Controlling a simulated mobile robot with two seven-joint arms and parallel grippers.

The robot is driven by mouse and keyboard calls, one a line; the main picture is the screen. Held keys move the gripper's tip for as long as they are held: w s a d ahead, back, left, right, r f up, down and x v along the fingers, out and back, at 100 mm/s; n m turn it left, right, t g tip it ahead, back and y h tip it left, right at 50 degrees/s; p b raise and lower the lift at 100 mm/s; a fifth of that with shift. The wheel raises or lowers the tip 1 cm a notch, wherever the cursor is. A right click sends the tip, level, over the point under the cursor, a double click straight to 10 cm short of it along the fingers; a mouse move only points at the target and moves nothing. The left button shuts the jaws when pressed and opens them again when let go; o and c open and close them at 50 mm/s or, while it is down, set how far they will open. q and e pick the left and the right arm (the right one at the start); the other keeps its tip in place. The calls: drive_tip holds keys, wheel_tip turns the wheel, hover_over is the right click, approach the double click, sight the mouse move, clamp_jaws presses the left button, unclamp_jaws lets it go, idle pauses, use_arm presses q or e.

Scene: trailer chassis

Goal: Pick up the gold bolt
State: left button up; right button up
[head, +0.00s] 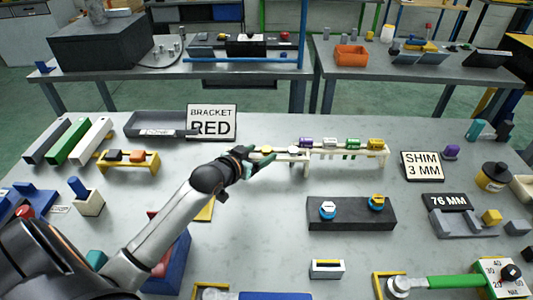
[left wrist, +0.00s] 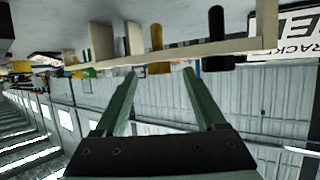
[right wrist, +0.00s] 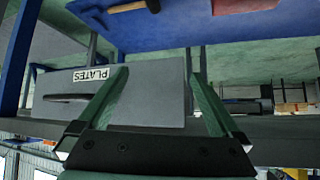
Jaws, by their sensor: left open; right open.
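A pale rack (head: 340,153) stands in the middle of the table with purple, silver, green and gold (head: 375,143) pieces along its top. My left gripper (head: 265,163) is at the rack's left end, partly covering it. In the left wrist view a gold bolt (left wrist: 156,35) passes through a pale bar (left wrist: 190,49), beside a black one (left wrist: 215,38). My left gripper's fingers (left wrist: 160,73) are open, with the gold bolt's end about between their tips. I cannot tell whether they touch it. My right gripper (right wrist: 158,75) is open and empty in its wrist view.
A dark block (head: 350,218) holding a blue-white and a gold hex piece (head: 376,203) lies in front of the rack. A RED bracket sign (head: 211,122) stands behind left, a SHIM sign (head: 421,166) at right. A yellow holder (head: 128,165) is at left.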

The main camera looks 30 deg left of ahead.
use_arm(q)
drive_tip(key=shift+w+f, duration=0.25)
drive_tip(key=shift+w, duration=0.45)
clamp_jaws()
